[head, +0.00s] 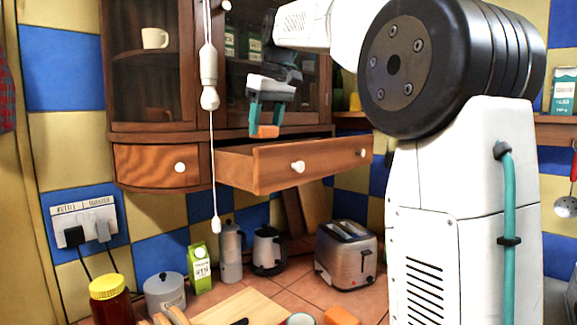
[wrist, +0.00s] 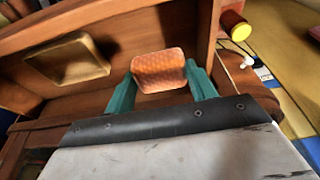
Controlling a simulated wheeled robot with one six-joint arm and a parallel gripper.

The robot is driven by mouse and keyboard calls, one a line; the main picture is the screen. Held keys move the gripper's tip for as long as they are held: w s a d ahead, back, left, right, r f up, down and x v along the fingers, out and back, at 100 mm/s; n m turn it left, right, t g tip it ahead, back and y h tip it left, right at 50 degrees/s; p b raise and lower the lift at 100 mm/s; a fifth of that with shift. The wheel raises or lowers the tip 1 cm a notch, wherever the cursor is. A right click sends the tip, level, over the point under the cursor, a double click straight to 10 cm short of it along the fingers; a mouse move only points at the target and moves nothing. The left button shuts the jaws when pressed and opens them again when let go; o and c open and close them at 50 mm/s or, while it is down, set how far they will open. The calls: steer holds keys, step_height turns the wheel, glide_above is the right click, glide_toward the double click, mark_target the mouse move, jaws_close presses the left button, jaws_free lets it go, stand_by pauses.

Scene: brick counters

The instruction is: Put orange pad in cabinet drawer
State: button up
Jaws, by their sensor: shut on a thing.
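The orange pad (head: 267,132) is held between the teal fingers of my gripper (head: 265,122), just above the open cabinet drawer (head: 315,166). The wrist view shows the pad (wrist: 159,70) between both fingertips (wrist: 159,74), with the drawer's brown wood interior (wrist: 25,90) behind it. The drawer is pulled out below the wall cabinet and has two white knobs. The head view does not show the drawer's floor. I cannot tell whether the pad touches the wood.
A pale tan square item (wrist: 68,60) lies in the drawer. A shut drawer (head: 155,166) is at the left. A white pull cord (head: 212,150) hangs before the cabinet. The counter below holds a toaster (head: 346,254), a milk carton (head: 199,267), a jar (head: 111,300) and another orange item (head: 341,315).

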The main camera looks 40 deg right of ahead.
steer(key=shift+w+f, duration=0.2)
steer(key=shift+w, duration=0.1)
step_height(320, 180, down, 10)
steer(key=shift+r, duration=0.2)
steer(key=o, duration=0.9)
steer(key=v, duration=1.2)
